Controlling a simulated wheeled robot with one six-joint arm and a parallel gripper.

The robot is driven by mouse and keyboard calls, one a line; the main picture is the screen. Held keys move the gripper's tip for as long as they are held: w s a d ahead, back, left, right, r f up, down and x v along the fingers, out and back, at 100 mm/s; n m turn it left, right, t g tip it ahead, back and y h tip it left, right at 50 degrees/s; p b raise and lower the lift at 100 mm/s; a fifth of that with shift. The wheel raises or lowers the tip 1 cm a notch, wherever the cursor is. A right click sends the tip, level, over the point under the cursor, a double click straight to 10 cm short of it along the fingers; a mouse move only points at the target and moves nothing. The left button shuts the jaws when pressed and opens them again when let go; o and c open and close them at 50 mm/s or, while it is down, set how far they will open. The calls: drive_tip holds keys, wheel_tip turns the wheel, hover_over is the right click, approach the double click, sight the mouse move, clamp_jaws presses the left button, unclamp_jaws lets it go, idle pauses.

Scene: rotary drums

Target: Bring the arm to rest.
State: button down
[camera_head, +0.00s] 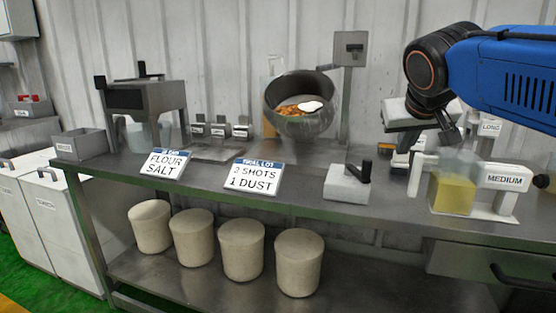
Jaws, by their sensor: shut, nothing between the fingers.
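My blue arm (505,80) reaches in from the upper right, over the right end of the steel bench. Its dark wrist joint bends downward. My gripper (447,130) hangs below the wrist, small and partly hidden in this view. It is shut and empty. It is above and behind a clear container of yellow contents (453,194) in a white holder labelled MEDIUM. I cannot tell how wide the gap between them is.
The steel bench (310,205) bears a tilted drum (305,118) with orange and white contents, a dispenser (145,98), two signs reading FLOUR SALT (165,164) and 2 SHOTS 1 DUST (251,178), and a black-handled white block (346,186). Several beige cylinders (242,250) stand below.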

drive_tip(key=s+f+g+y, duration=0.1)
drive_tip(key=s+f+g, duration=0.1)
drive_tip(key=s+f, duration=0.9)
drive_tip(key=s+f+g+y, duration=0.1)
drive_tip(key=s+f, duration=0.9)
drive_tip(key=f, duration=0.8)
drive_tip(key=shift+s+d+f+n+g, duration=0.25)
drive_tip(key=shift+s+f+n+g, duration=0.1)
drive_tip(key=shift+s+n+g, duration=0.05)
